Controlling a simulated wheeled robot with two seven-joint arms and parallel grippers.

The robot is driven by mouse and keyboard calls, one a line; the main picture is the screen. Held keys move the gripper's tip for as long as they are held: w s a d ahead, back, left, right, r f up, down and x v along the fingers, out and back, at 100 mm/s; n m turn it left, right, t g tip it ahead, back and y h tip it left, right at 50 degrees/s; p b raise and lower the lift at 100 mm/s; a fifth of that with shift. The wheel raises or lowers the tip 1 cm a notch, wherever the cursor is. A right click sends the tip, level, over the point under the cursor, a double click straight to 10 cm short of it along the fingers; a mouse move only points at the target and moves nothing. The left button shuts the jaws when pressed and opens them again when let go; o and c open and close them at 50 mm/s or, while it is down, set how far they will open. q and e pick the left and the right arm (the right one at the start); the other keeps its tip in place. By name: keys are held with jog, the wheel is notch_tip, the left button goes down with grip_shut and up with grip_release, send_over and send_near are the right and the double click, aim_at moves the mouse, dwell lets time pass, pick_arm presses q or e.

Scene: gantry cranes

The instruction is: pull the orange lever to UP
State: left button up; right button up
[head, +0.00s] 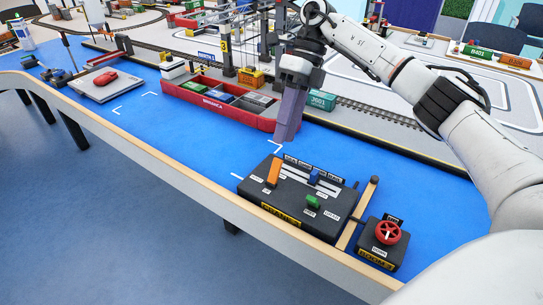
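The orange lever (274,170) stands on the left part of a black control box (325,222) at the front edge of the blue table. It tilts slightly. Small labels lie beside its foot, too small to read surely. The same box carries a blue slider knob (314,177) and a green switch (313,202). My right gripper (285,137) hangs fingers down above and behind the lever, apart from it. Its purple-grey fingers are seen side-on, so their gap cannot be told. My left gripper is out of view.
A red barge (205,100) with containers lies behind at left. A teal container (322,99) stands by the track. Blue table left of the box is clear.

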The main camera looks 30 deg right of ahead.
aim_at(277, 159)
jog(key=x, duration=0.8)
jog(key=shift+c, duration=0.4)
jog(key=shift+r, duration=0.1)
grip_shut()
